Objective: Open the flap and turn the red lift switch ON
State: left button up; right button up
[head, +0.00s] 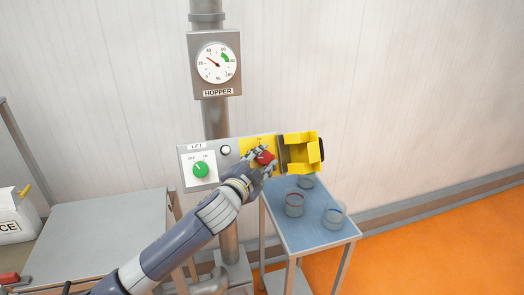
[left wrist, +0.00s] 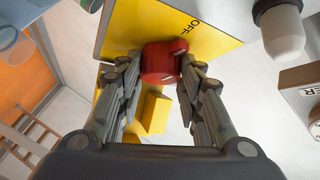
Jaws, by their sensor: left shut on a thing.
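The red switch (head: 265,157) sits on a yellow plate (head: 246,146) on the grey lift panel (head: 188,181). The yellow flap (head: 302,148) is swung open to the right of the switch. My left gripper (head: 262,159) is at the switch. In the left wrist view the two fingers of my left gripper (left wrist: 160,75) are shut on the red switch (left wrist: 160,61), one on each side. The label OFF shows beside it on the yellow plate (left wrist: 205,28). My fingers partly cover the switch in the head view. My right gripper is not in view.
A green knob (head: 201,169) and a white button (head: 226,150) are on the panel left of the switch. The hopper gauge (head: 215,64) hangs above on a pole. A blue-topped table (head: 318,229) with several containers stands below right. A grey table (head: 92,240) is at left.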

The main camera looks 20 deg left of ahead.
pick_arm(q)
jog(key=m+g+p, duration=0.1)
jog(key=p, duration=0.2)
jog(key=m+g+h+p, duration=0.1)
jog(key=m+p, duration=0.1)
jog(key=p, duration=0.1)
jog(key=r+m+g+h+p, duration=0.1)
jog(key=p, duration=0.2)
jog(key=shift+w+a+r+m+p, duration=0.1)
jog(key=shift+a+m+p, duration=0.1)
jog(key=shift+m+p, duration=0.15)
jog(key=shift+m+g+p, duration=0.3)
jog(key=shift+m, duration=0.05)
jog(key=shift+w+m+g, duration=0.1)
jog(key=shift+m+g, duration=0.6)
jog(key=shift+m, duration=0.1)
jog(key=m+g, duration=0.2)
jog(key=shift+w+m+g, duration=0.1)
jog(key=shift+m+g, duration=0.2)
jog(key=shift+m, duration=0.1)
jog(key=m+g, duration=0.1)
jog(key=m+g+y, duration=0.1)
jog(key=shift+d+m, duration=0.2)
jog(key=shift+m, duration=0.1)
jog(key=shift+w+m+g+y, duration=0.1)
jog(key=shift+m+g+y, duration=0.3)
jog(key=shift+m+g, duration=0.15)
jog(key=o, duration=1.1)
jog(key=shift+c, duration=0.2)
